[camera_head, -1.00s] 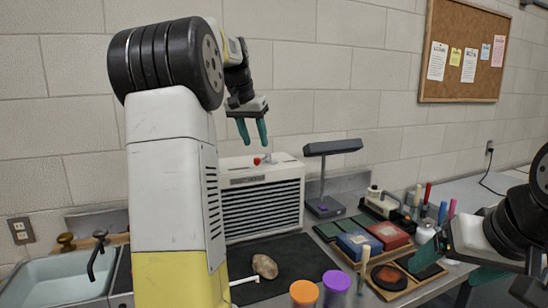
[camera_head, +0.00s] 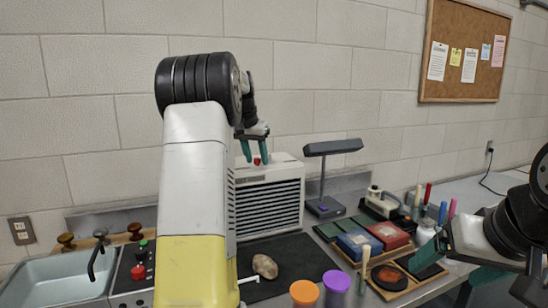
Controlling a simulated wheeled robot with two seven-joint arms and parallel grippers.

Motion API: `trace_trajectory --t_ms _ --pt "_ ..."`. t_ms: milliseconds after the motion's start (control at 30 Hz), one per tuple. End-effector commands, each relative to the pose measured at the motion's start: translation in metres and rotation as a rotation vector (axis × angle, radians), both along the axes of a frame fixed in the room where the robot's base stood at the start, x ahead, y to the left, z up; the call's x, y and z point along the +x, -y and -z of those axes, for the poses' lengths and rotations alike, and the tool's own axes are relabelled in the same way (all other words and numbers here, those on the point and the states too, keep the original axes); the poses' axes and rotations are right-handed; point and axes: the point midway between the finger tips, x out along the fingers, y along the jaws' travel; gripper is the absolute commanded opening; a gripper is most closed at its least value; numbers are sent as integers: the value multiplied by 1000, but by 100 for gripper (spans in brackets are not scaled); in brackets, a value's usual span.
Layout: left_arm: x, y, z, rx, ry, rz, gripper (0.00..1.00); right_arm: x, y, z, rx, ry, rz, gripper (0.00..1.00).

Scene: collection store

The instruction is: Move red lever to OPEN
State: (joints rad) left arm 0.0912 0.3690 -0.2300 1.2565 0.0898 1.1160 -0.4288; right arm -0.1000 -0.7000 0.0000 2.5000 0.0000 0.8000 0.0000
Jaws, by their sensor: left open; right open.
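The red lever (camera_head: 257,161) is a small red handle on top of the white louvred box (camera_head: 270,204) at the back of the bench. My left gripper (camera_head: 255,160) is open, pointing down, with its teal fingers on either side of the lever in this view. I cannot tell whether they touch it. No OPEN marking is legible, and the lever's exact setting is too small to tell. My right gripper (camera_head: 466,262) is open and empty at the right edge, partly out of frame, away from the box.
A desk lamp (camera_head: 325,180) stands close right of the box. A stone (camera_head: 264,266) lies on the dark mat. A sink (camera_head: 50,278) and a panel with a red knob (camera_head: 138,272) are at left.

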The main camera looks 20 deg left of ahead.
Motion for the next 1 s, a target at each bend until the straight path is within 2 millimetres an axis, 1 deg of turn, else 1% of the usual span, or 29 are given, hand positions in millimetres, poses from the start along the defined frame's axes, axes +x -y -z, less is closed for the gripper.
trace_trajectory --t_ms 167,300,367,400,1000 --pt "0 0 0 0 0 0 43 0 0 0 0 0 0 84" --pt "0 0 0 0 0 0 15 0 0 0 0 0 0 84" --pt "0 0 0 0 0 0 3 0 0 0 0 0 0 84" --pt "0 0 0 0 0 0 0 0 0 0 0 0 0 84" --pt "0 0 -1 0 1 0 0 0 0 0 0 0 0 84"
